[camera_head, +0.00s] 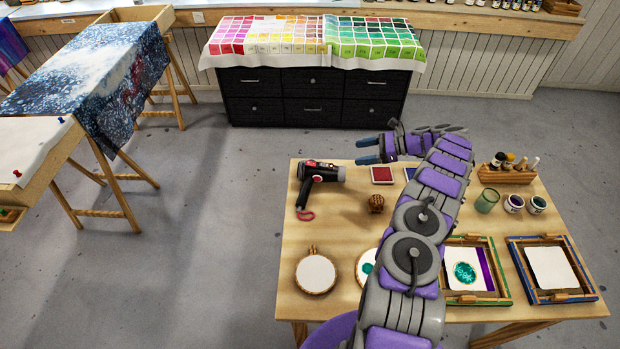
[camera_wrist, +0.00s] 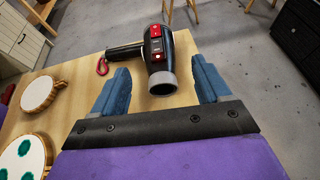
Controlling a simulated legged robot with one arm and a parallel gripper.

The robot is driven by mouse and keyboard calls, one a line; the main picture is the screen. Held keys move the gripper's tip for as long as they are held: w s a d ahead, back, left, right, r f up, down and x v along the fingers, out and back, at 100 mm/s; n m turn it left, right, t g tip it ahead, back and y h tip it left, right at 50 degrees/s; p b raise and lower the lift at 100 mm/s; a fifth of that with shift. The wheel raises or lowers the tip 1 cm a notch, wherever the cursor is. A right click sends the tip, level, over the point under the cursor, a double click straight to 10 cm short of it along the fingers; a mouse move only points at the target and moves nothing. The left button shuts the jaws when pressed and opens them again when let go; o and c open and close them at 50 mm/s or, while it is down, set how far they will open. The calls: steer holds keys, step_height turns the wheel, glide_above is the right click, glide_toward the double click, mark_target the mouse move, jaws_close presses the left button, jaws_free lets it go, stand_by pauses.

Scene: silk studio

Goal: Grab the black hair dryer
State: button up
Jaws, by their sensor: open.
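The black hair dryer (camera_head: 316,178) lies on the far left part of the wooden table, with red parts and a red cord loop by its handle. In the wrist view the hair dryer (camera_wrist: 158,50) shows ahead of my gripper, its grey nozzle pointing towards the palm and its handle to the left. My gripper (camera_head: 370,151) is open, to the right of the dryer in the head view. In the wrist view its two blue fingers (camera_wrist: 160,82) are apart, with the nozzle end in the gap between them. I cannot tell whether a finger touches it.
The wooden table (camera_head: 340,240) also bears a carved wooden block (camera_head: 376,203), red and blue ink pads, round hoops (camera_head: 316,273), framed screens (camera_head: 552,268), a green glass (camera_head: 487,201), paint jars and a brush rack (camera_head: 508,168). A black drawer cabinet (camera_head: 313,95) stands behind on open floor.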

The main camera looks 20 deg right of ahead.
steer(key=b, duration=0.2)
glide_toward(315, 164)
steer(key=w+a, duration=0.2)
steer(key=shift+w+a+f, duration=0.3)
steer(key=shift+a+f, duration=0.1)
steer(key=x, duration=0.3)
steer(key=b+x, duration=0.1)
steer(key=shift+s+a+f, duration=0.2)
steer(key=shift+s+f, duration=0.1)
steer(key=shift+w+a+f, duration=0.15)
steer(key=shift+w+a, duration=0.1)
steer(key=shift+a, duration=0.15)
steer(key=shift+c, duration=0.3)
steer(key=shift+s, duration=0.1)
steer(key=c, duration=1.2)
steer(key=shift+c, duration=0.7)
steer(key=shift+s, duration=0.1)
jaws_close()
